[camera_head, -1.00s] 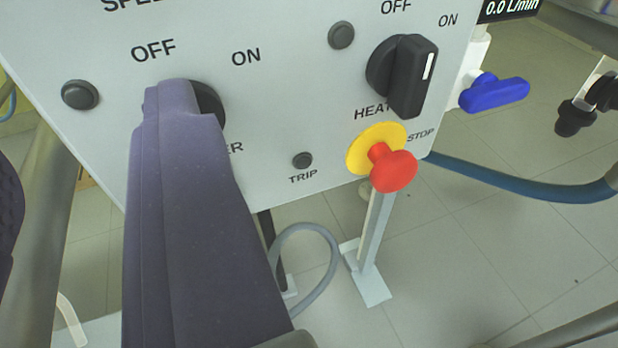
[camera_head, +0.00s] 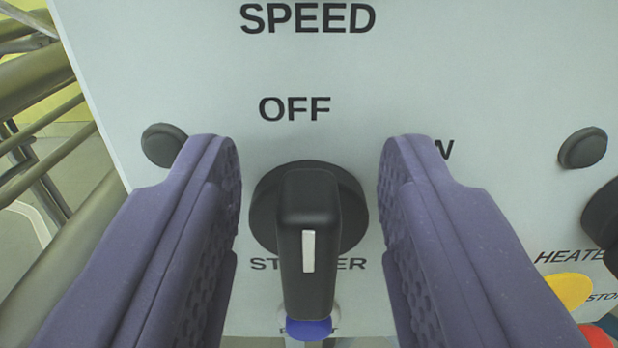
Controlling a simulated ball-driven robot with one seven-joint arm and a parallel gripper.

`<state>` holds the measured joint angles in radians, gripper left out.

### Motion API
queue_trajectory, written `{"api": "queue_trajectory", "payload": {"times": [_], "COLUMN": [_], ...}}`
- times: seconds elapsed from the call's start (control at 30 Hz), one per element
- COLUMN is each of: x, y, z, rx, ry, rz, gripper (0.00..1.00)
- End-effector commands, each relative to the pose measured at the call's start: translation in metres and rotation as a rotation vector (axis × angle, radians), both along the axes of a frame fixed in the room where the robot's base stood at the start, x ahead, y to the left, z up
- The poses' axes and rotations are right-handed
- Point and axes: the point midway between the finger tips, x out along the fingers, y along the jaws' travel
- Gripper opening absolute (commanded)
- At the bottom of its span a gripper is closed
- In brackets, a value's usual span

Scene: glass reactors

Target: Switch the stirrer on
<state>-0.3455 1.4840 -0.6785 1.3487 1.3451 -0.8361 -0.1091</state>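The stirrer knob (camera_head: 310,235) is black, on a pale panel (camera_head: 480,60), with a white mark on its grip. The grip stands upright in the picture, in line with the OFF label (camera_head: 294,108) above it. The STIRRER label below is partly hidden by the knob. The ON label (camera_head: 446,149) is mostly hidden by the right finger. My gripper (camera_head: 309,185) is open, with one purple finger on each side of the knob. A gap shows between the knob and each finger. A dark round lamp (camera_head: 164,144) sits left of the knob.
The heater knob (camera_head: 603,215) shows at the right edge, with another dark lamp (camera_head: 582,147) above it. The yellow collar (camera_head: 570,290) and red stop button (camera_head: 597,337) are at lower right. A blue part (camera_head: 309,328) shows below the knob. Metal rails (camera_head: 45,150) stand at left.

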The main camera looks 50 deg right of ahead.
Motion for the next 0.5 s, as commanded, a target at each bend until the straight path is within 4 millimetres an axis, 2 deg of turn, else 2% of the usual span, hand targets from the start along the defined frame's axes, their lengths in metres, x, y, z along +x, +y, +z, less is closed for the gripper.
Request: {"api": "queue_trajectory", "payload": {"times": [0.03, 0.17, 0.2, 0.5], "x": [0.0000, -0.0002, -0.0002, -0.0012], "y": [0.0002, 0.0004, 0.0003, 0.0004], "z": [0.0001, -0.0003, -0.0005, -0.0030], "rx": [0.000, 0.001, 0.001, 0.010], "ry": [0.000, 0.001, 0.001, -0.005], "rz": [0.000, 0.000, 0.000, -0.001], "gripper": [0.34, 0.05, 0.02, 0.02]}}
